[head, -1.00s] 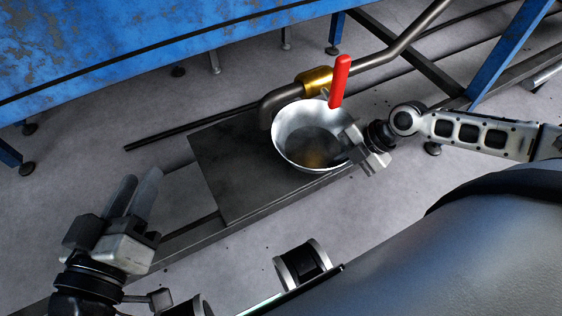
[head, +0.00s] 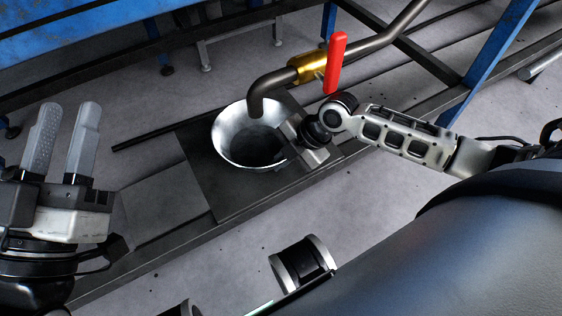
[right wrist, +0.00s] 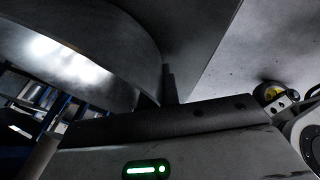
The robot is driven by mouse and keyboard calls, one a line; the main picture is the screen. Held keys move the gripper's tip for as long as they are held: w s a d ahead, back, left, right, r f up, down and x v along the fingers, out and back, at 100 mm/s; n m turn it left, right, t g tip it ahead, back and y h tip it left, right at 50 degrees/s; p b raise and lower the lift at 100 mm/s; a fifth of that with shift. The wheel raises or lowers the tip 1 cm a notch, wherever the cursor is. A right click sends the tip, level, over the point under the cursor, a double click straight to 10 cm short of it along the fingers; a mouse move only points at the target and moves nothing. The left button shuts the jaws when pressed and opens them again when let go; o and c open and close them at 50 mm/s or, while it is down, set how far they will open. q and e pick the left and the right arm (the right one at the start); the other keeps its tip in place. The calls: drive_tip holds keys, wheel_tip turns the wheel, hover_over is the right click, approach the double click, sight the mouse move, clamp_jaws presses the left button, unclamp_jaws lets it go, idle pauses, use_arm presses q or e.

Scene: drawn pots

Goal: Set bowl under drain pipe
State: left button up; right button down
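The silver metal bowl (head: 228,150) is in the middle of the head view, above or on a dark plate; I cannot tell if it touches. The bent end of the drain pipe (head: 257,104) overlaps the bowl's far rim, with its mouth over the bowl's opening. My right gripper (head: 291,140) is shut on the bowl's right side; its fingertips are mostly hidden. The bowl's curved wall (right wrist: 75,60) fills the upper left of the right wrist view. My left gripper (head: 63,140) is open and empty at far left, its fingers pointing up the picture.
The dark plate (head: 235,205) lies on a low metal frame. The pipe carries a brass valve (head: 308,67) with a red lever (head: 335,62), close above my right wrist. A blue tank (head: 75,32) and blue legs stand behind.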

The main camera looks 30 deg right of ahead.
drive_tip(key=c, duration=1.6)
unclamp_jaws()
